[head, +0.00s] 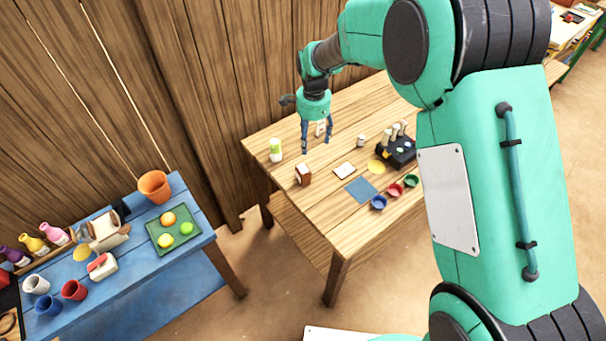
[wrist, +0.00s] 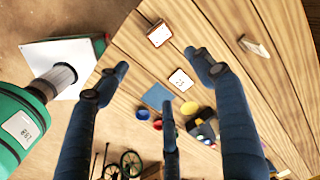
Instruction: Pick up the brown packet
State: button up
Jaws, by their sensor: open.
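The brown packet (head: 303,175) stands near the left edge of the wooden table, with a pale top face. It also shows in the wrist view (wrist: 158,35), near the top centre beyond my fingertips. My gripper (head: 317,143) hangs above the table, a little above and to the right of the packet in the head view. Its blue fingers are spread and nothing is between them. The fingers (wrist: 160,78) show apart in the wrist view, not touching the packet.
A green-and-white container (head: 275,150) stands behind the packet. A white card (head: 345,169), blue mat (head: 361,190), small bowls (head: 394,190) and a dark device (head: 398,155) lie to the right. A blue table (head: 120,275) with cups and fruit stands left.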

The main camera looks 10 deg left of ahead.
send_over(303, 168)
notch_tip(303, 168, down, 6)
jog(key=shift+r+m, duration=0.25)
jog(key=shift+m, duration=0.15)
jog(key=shift+f, duration=0.1)
jog(key=shift+f+b, duration=0.45)
jog(key=shift+f, duration=3.75)
jog(key=shift+s+f+b, duration=0.1)
jog(key=shift+f+b, duration=0.35)
jog(key=shift+f, duration=2.2)
jog(key=shift+c, duration=0.5)
